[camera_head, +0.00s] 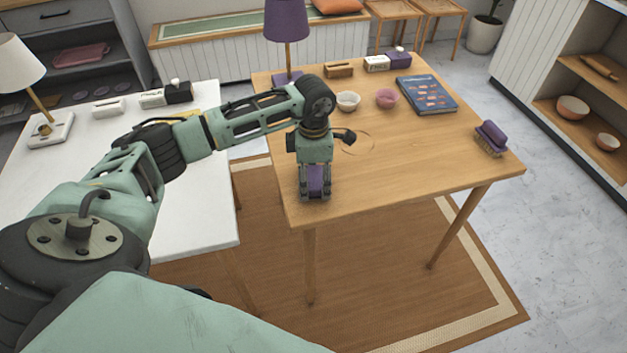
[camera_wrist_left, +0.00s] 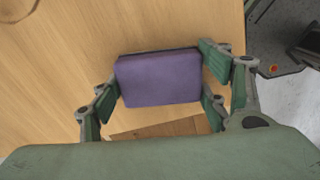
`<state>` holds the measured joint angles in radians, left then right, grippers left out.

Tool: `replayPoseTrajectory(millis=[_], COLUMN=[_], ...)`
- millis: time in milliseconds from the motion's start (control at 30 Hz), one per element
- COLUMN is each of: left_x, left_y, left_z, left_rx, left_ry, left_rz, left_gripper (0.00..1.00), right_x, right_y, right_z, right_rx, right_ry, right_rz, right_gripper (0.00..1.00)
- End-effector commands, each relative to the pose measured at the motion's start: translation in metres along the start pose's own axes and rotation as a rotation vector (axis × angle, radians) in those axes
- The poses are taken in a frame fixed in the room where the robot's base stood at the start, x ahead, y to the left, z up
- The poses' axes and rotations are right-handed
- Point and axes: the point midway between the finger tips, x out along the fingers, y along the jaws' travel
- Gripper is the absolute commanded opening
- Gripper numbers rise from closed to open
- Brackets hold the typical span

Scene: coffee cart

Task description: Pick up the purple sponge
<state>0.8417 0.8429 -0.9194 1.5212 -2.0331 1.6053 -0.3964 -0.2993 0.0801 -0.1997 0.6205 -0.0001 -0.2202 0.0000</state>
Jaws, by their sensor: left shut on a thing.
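The purple sponge (camera_wrist_left: 158,79) is a small block with a dark edge along its far side in the left wrist view. In the head view the sponge (camera_head: 318,177) shows between the fingers, near the front left corner of the wooden table (camera_head: 410,160). My left gripper (camera_head: 315,192) points down and is shut on the sponge, with fingers on both sides of it. In the left wrist view the left gripper (camera_wrist_left: 160,88) has the sponge between its green fingers. I cannot tell whether the sponge touches the tabletop. My right gripper is not in view.
A purple brush (camera_head: 490,138) lies near the table's right edge. A blue book (camera_head: 426,94), a pink bowl (camera_head: 387,98), a white bowl (camera_head: 348,101) and a purple lamp (camera_head: 287,25) stand farther back. A white table (camera_head: 190,210) is at left. The wooden table's middle is clear.

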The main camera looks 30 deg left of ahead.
Motion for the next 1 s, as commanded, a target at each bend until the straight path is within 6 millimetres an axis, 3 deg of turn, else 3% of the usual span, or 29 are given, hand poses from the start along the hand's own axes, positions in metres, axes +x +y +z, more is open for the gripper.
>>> replayPoseTrajectory(millis=[267, 467, 800, 1000], left_x=[-0.011, -0.053, -0.092, -0.106], left_y=[0.001, 0.001, -0.06, -0.081], left_z=[0.0, 0.0, 0.051, 0.069], left_rx=[0.0, 0.001, 0.007, 0.002], left_ry=[-0.001, -0.001, -0.002, -0.001], left_rz=[0.001, 0.003, 0.0, 0.0], left_gripper=[0.52, 0.52, 0.52, 0.52], right_x=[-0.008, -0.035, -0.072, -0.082], right_y=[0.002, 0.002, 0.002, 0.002], right_z=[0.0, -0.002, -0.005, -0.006], right_rx=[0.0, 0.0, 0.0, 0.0], right_ry=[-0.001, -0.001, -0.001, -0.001], right_rz=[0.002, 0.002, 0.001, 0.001], right_gripper=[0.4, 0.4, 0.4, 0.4])
